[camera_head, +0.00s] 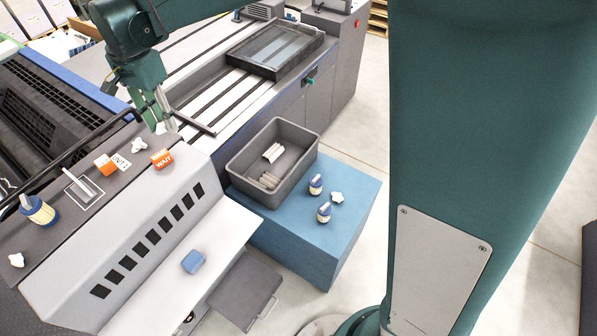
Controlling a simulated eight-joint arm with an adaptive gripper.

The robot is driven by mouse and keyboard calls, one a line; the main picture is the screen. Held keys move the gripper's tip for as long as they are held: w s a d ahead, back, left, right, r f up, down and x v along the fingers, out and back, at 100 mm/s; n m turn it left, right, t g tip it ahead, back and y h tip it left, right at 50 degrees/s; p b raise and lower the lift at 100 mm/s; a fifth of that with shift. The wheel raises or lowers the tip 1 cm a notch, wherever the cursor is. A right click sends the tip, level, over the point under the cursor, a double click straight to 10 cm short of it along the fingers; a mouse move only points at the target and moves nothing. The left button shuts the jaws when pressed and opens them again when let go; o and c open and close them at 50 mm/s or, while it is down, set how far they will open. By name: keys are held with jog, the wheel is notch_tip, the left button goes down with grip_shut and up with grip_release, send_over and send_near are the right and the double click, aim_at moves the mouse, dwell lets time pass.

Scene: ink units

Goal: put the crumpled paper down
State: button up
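My gripper (163,122) hangs pointing down over the dark top of the grey console. A small white lump that looks like crumpled paper (160,129) shows between its fingertips, partly hidden by the fingers. Another crumpled paper (138,146) lies on the console top just to the left of and below the fingers in the picture. One more crumpled paper (16,260) lies at the far left of the console top. Another crumpled paper (337,198) lies on the blue block (330,240), beside two small blue-and-cream containers.
An orange-and-white WAIT block (162,159) stands close below my gripper, with another orange-and-white block (106,166) to its left. A grey bin (240,168) holds a few pale pieces. A blue-and-cream jar (38,210) and a white-outlined square (85,193) are at left.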

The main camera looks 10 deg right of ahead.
jog(key=w+d+m+b, duration=0.1)
jog(key=d+m+b, duration=0.5)
jog(key=d, duration=1.3)
jog(key=m+b, duration=0.4)
jog(key=b, duration=0.3)
send_over(299, 214)
notch_tip(299, 214, down, 46)
jog(key=shift+s+a+f, duration=0.1)
jog(key=shift+f, duration=0.05)
jog(key=shift+f+b, duration=0.8)
jog(key=shift+f, duration=2.25)
jog(key=shift+f, duration=0.1)
jog(key=shift+f+b, duration=0.55)
jog(key=shift+f, duration=1.2)
jog(key=shift+f, duration=0.2)
jog(key=o, duration=0.6)
